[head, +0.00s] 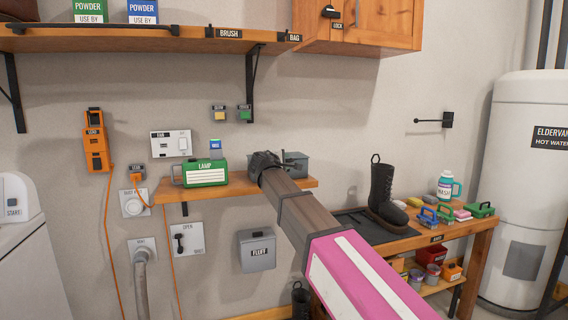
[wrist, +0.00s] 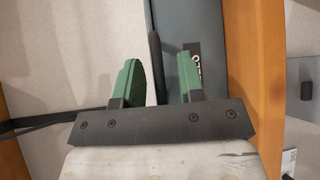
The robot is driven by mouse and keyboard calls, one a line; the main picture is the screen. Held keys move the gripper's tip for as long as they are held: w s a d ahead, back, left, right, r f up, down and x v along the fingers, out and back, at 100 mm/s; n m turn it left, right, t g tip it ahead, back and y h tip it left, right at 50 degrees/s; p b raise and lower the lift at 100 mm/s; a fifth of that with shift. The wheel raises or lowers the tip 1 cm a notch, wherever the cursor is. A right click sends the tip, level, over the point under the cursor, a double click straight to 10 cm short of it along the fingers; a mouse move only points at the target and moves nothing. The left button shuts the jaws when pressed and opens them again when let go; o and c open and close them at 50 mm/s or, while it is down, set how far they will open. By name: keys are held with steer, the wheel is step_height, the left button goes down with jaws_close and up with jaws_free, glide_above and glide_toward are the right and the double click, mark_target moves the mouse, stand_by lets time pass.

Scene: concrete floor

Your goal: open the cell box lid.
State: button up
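The cell box, a grey-blue box (head: 297,164), sits on the small wooden wall shelf (head: 238,187) in the head view, partly hidden behind my arm's end. In the wrist view the grey-blue box (wrist: 190,20) fills the upper middle, with a dark label partly covered by a finger. My gripper (wrist: 158,60) has two green fingers standing apart. A thin dark bar (wrist: 154,60) at the box's edge shows between them; I cannot tell whether either finger touches it. In the head view my gripper (head: 262,163) is at the box's left side. The lid looks shut.
A grey fluff box (head: 257,250) hangs below. A boot (head: 383,190) and several small items stand on the workbench (head: 440,238) at right. A long shelf (head: 130,38) runs above.

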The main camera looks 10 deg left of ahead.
jaws_close()
steer(key=shift+r, duration=0.1)
